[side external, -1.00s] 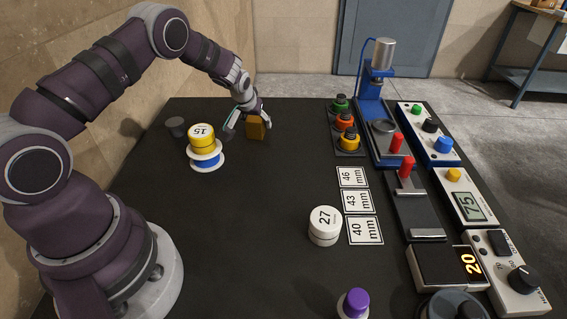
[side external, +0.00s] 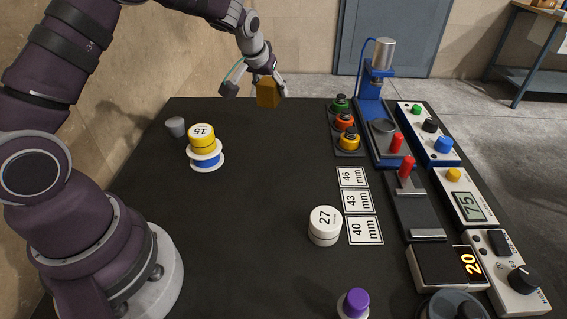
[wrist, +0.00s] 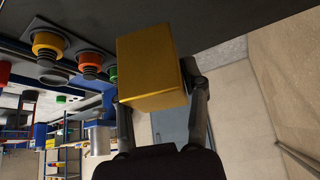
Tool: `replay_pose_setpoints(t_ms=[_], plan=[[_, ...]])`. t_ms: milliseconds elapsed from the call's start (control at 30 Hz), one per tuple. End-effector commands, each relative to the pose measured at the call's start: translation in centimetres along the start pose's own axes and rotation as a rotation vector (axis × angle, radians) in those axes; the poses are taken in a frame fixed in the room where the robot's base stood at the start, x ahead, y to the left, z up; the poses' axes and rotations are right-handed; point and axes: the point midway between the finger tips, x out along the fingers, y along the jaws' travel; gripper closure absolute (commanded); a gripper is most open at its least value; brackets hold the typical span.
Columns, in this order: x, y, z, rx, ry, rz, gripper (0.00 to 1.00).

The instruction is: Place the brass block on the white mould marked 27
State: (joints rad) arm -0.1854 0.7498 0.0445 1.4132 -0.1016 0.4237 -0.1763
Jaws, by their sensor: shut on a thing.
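The brass block (side external: 268,93) is a plain golden block held between the fingers of my gripper (side external: 256,92), up in the air above the far part of the black table. In the wrist view the block (wrist: 150,70) fills the space between the two fingers (wrist: 163,108). My gripper is shut on it. The white mould marked 27 (side external: 324,229) is a round white piece on the table, nearer the camera and to the right of the block. Its top is bare. The block is well apart from it.
A yellow mould marked 15 (side external: 201,137) sits on a white and blue piece at left. Cards marked 46, 43 and 40 (side external: 364,230) lie right of the white mould. A blue press (side external: 379,114) and control boxes line the right side. The table's middle is clear.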

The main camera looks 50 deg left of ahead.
Motion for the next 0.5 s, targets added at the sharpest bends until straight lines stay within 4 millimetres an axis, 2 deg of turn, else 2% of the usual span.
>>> replay_pose_setpoints(t_ms=[33, 167, 300, 400, 500], plan=[[-0.7, 2.0, 0.6, 0.048, -0.001, 0.036, 0.97], [-3.0, 7.5, 3.1, 0.201, -0.004, 0.140, 0.97], [-6.6, 13.3, 7.5, 0.409, -0.006, 0.273, 0.97], [-9.2, 16.3, 11.0, 0.553, -0.003, 0.360, 0.97], [-11.2, 18.0, 13.8, 0.661, 0.001, 0.422, 0.97]])
